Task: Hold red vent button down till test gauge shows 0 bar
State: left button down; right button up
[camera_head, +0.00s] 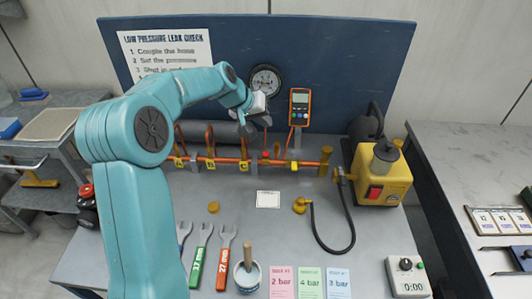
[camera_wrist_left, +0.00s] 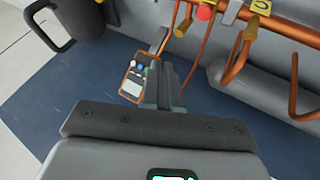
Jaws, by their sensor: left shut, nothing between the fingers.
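A small red button (camera_head: 265,154) sits on the orange pipe, right of the yellow-tagged valves. It also shows at the top of the left wrist view (camera_wrist_left: 204,12). A round dial gauge (camera_head: 266,79) with a white face is on the blue back board; its reading is too small to tell. My left gripper (camera_head: 262,122) is shut and empty, in front of and below the gauge. It is above the red button and apart from it. In the left wrist view its dark fingers (camera_wrist_left: 171,85) point toward the back board. My right gripper is not in view.
An orange handheld meter (camera_head: 299,106) stands right of the gauge, close to the fingers in the wrist view. Orange valve handles (camera_head: 210,140) rise left of the button. A yellow pump (camera_head: 382,172) stands at right. Wrenches (camera_head: 203,252) and coloured cards (camera_head: 311,283) lie in front.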

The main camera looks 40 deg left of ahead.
aim_at(264, 154)
pick_arm(q)
jog(key=shift+s, duration=0.1)
notch_tip(264, 154, down, 9)
jog(key=b, duration=0.7)
dwell(0.4)
dwell(1.4)
jog(key=shift+f+b, duration=0.4)
jog(key=shift+b, duration=0.1)
jog(key=shift+f+b, duration=0.45)
jog(key=shift+f, duration=0.1)
dwell(3.9)
